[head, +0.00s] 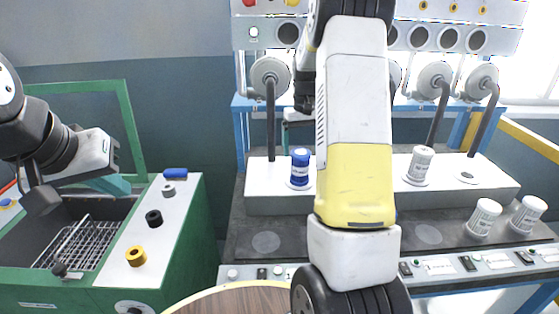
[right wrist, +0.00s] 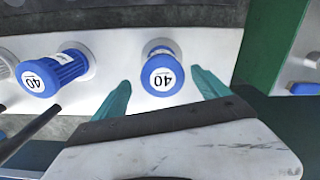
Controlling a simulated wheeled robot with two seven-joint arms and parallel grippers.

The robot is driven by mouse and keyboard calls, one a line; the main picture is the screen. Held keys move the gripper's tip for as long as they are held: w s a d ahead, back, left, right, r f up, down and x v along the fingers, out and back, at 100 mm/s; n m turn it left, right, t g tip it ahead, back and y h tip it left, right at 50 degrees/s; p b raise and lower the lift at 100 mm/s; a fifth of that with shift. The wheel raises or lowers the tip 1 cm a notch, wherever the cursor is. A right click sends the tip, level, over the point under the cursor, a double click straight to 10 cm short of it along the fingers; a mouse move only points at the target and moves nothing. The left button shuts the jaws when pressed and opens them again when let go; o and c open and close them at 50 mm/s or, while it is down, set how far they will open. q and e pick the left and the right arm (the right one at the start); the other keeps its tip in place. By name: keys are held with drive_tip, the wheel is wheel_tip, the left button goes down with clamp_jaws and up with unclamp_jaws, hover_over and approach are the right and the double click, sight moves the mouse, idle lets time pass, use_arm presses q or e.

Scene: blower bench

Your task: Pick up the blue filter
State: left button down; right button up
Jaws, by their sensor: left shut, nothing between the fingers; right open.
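A blue filter (head: 300,168) with a white label stands upright on the white raised shelf in the head view. The right wrist view shows two blue filters marked 40. One of them (right wrist: 162,72) lies between the spread teal fingertips of my right gripper (right wrist: 160,88), beyond them, with no grip on it. The other (right wrist: 52,73) is further left. My right arm covers the middle of the head view, where only one blue filter shows. My left gripper (head: 112,184) is shut and empty over the green bench at the left.
A white filter (head: 420,165) stands on the shelf (head: 265,203); two more white filters (head: 483,217) (head: 528,214) stand at the right. Grey hoses (head: 271,125) hang above the shelf.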

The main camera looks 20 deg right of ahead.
sight(301, 164)
drive_tip(key=f, duration=0.6)
drive_tip(key=shift+a+f, duration=0.25)
drive_tip(key=shift+f, duration=0.05)
drive_tip(key=c, duration=1.7)
drive_tip(key=shift+o, duration=0.2)
drive_tip(key=shift+r, duration=0.1)
